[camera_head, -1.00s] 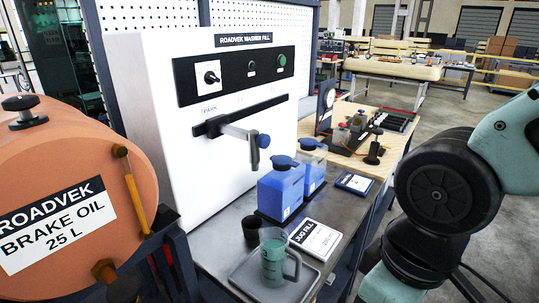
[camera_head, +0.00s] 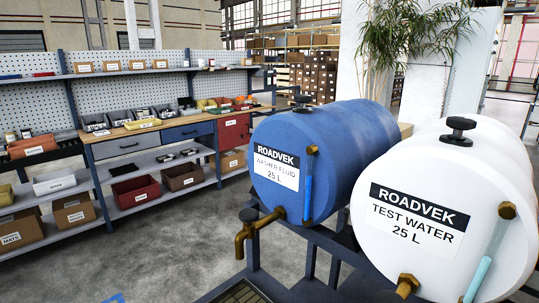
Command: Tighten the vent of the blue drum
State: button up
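The blue drum (camera_head: 345,148) lies on its side in a dark stand near the middle of the head view. Its label reads washer fluid, 25 L. Its vent (camera_head: 302,103) is a black knob on top, near the front end. I cannot tell how tight the vent is. A brass tap (camera_head: 246,236) and a blue level tube (camera_head: 309,185) are on its front end. My gripper is not in view.
A white test water drum (camera_head: 420,185) lies close on the right, with its own black vent knob (camera_head: 459,130). The dark stand (camera_head: 330,243) holds both drums. A workbench with bins and drawers (camera_head: 155,126) stands at the left. Concrete floor (camera_head: 165,250) between is clear.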

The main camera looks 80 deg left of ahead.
aim_at(302, 99)
jog(key=j+u, duration=0.1)
jog(key=u, duration=1.8)
jog(key=i+j+u, duration=0.1)
jog(key=i+j, duration=0.15)
jog(key=j, duration=0.2)
jog(key=i+j+u, duration=0.15)
jog(key=j, duration=0.25)
jog(key=i+j+u, duration=0.1)
jog(key=i+j, duration=0.3)
